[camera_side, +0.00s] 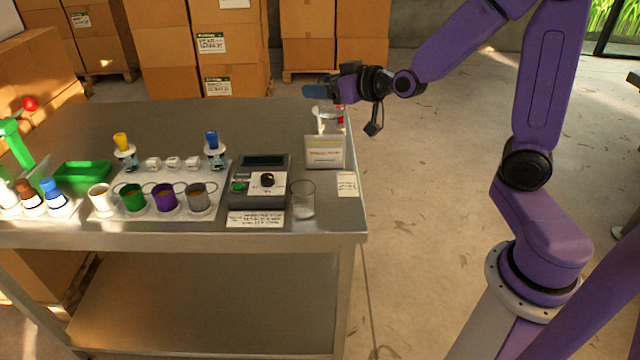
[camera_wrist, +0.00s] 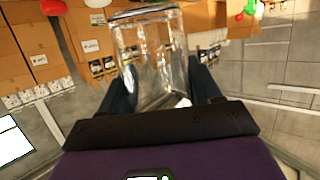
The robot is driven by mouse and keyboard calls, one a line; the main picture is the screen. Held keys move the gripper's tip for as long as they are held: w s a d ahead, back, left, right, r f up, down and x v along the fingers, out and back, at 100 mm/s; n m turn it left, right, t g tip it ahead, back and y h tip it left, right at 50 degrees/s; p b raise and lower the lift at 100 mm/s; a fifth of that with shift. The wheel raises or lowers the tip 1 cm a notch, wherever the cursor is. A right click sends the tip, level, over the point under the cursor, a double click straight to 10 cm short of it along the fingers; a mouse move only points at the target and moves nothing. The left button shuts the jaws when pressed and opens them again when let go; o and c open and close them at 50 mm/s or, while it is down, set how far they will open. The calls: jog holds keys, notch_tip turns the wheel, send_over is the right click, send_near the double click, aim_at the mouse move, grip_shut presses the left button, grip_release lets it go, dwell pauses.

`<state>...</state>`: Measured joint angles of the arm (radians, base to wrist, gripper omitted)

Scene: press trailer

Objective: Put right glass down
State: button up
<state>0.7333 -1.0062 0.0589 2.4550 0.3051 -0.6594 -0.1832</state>
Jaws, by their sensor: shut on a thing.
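My gripper (camera_side: 318,90) is above the far right corner of the steel table, pointing left in the side view. In the wrist view its dark fingers are shut on a clear glass (camera_wrist: 150,50), one finger on each side. The held glass is hard to make out in the side view. A clear vessel with a red patch (camera_side: 326,118) shows just below the fingers there; I cannot tell if it is the held one. Another clear glass (camera_side: 302,200) stands upright near the table's front edge, right of the grey device.
Coloured cups (camera_side: 165,198) and dropper bottles (camera_side: 125,155) fill the left. The table's back middle is clear.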

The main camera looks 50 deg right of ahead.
jog(key=shift+w+d+r+n+y, duration=0.15)
jog(key=shift+d+n+y, duration=0.65)
jog(key=shift+d+y, duration=0.15)
jog(key=s+d+f+n+g+y, duration=0.4)
jog(key=s+d+f+n+y, duration=0.25)
jog(key=s+d, duration=0.35)
notch_tip(320, 180, down, 11)
jog(key=a, duration=0.1)
jog(key=shift+y, duration=0.3)
jog(key=w+a, duration=0.5)
jog(key=a, duration=0.1)
jog(key=w+a, duration=0.6)
jog(key=shift+w+r, duration=0.15)
jog(key=shift+w, duration=0.05)
jog(key=shift+w+a+f, duration=0.15)
jog(key=shift+f, duration=0.45)
jog(key=shift+w+a+f, duration=0.1)
jog(key=shift+a+f, duration=0.05)
jog(key=shift+f, duration=1)
jog(key=shift+f, duration=0.2)
